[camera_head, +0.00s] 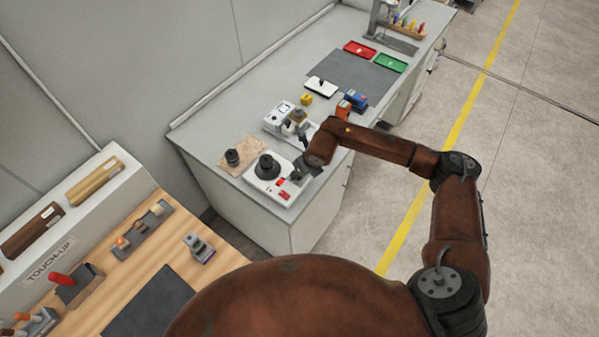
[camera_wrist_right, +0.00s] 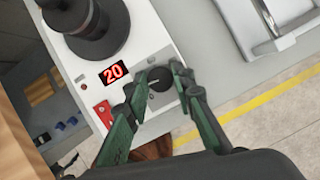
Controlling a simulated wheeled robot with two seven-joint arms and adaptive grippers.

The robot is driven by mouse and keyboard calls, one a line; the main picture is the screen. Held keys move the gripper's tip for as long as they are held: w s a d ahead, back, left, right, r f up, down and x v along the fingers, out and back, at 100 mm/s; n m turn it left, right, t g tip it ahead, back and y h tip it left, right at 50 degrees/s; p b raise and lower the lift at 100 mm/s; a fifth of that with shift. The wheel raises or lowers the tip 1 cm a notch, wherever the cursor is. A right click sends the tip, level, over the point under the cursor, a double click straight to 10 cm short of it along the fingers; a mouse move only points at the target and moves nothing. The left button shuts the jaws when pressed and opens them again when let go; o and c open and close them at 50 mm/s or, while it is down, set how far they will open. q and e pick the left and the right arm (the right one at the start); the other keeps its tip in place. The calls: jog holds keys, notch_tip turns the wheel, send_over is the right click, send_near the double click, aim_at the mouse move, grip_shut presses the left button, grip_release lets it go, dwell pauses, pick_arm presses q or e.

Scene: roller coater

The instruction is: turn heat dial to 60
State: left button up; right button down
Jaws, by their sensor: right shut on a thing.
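The heat dial is a small dark knob (camera_wrist_right: 158,83) on a white machine (camera_wrist_right: 146,40), seen in the right wrist view. A display (camera_wrist_right: 113,73) beside the dial reads 20 in red digits. My right gripper (camera_wrist_right: 156,88) has its green-sided fingers on both sides of the dial and is shut on it. In the head view the white machine (camera_head: 262,188) stands at the near end of the grey bench, and my right gripper (camera_head: 299,172) is at its right side. The dial is hidden there. My left gripper is not in view.
A red switch (camera_wrist_right: 104,113) sits beside the display. A black round part (camera_head: 267,166) stands on the machine. A cork board (camera_head: 241,158) with a dark object lies to its left, and another white device (camera_head: 281,115) stands behind. The floor right of the bench is clear.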

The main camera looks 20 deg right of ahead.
jog(key=m+h+b, duration=0.1)
jog(key=m, duration=0.1)
jog(key=m+b, duration=0.1)
jog(key=m, duration=0.1)
jog(key=shift+a+f+m+h, duration=0.1)
jog(key=shift+a+m+h, duration=0.05)
jog(key=shift+m+h, duration=0.25)
jog(key=m+h+b, duration=0.1)
jog(key=m+b, duration=0.1)
jog(key=m, duration=0.2)
jog(key=shift+a+m+h, duration=0.1)
jog(key=shift+m+h, duration=0.2)
jog(key=shift+h, duration=0.1)
jog(key=m+h+b, duration=0.1)
jog(key=m, duration=0.2)
jog(key=shift+a+g+b, duration=0.1)
jog(key=shift+g+b, duration=0.2)
jog(key=shift+g, duration=0.1)
jog(key=shift+w+m+g+h+b, duration=0.1)
jog(key=shift+m+g+h+b, duration=0.35)
jog(key=shift+m, duration=1.65)
jog(key=c, duration=1.7)
grip_release()
jog(key=shift+o, duration=0.2)
jog(key=shift+r, duration=0.2)
